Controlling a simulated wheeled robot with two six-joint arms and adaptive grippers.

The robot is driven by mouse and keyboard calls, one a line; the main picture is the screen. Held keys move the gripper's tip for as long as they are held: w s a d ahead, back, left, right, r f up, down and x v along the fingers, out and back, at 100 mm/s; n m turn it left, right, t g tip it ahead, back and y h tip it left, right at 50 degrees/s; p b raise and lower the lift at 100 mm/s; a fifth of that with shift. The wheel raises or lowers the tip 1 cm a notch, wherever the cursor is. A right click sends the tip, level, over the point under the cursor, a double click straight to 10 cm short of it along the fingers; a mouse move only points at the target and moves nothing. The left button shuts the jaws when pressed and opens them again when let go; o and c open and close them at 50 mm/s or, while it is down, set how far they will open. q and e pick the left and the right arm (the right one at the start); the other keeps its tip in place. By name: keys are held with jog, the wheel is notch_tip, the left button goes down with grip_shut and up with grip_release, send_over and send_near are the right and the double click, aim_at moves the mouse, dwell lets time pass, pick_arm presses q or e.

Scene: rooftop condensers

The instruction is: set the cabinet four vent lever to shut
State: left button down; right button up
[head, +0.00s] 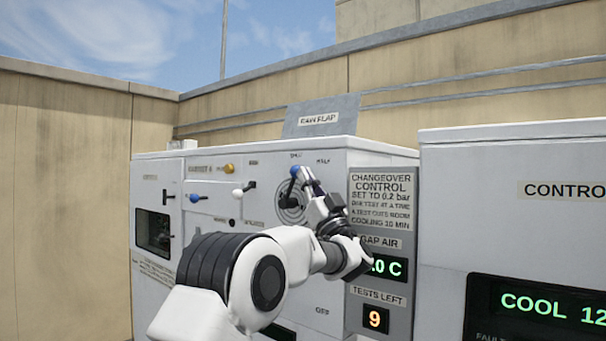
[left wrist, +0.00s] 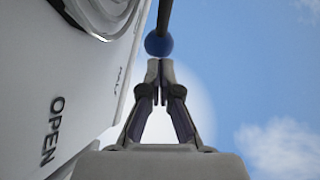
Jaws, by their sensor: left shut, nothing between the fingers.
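The vent lever's blue ball knob (head: 294,170) is at the top of a round dial (head: 291,207) on the white cabinet front in the head view. Small labels stand above the dial; one to the right seems to read HALF, and the one over the knob is too small to read surely. In the left wrist view the blue knob (left wrist: 159,44) sits on a dark rod, just beyond my fingertips. My left gripper (head: 304,177) is shut and empty, its tips close beside the knob; whether they touch is unclear. OPEN is printed on the panel in the wrist view. My right gripper is out of view.
Left on the same cabinet are another blue knob (head: 194,198), a white-tipped lever (head: 244,188) and a yellow knob (head: 229,168). A grey changeover placard (head: 381,201) and displays are right of the dial. Another control cabinet (head: 500,210) stands at the right.

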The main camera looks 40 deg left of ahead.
pick_arm(q)
jog(key=shift+a+r, duration=0.45)
jog(key=shift+a, duration=0.3)
jog(key=shift+a+r, duration=0.2)
jog(key=shift+a, duration=0.1)
dwell(0.9)
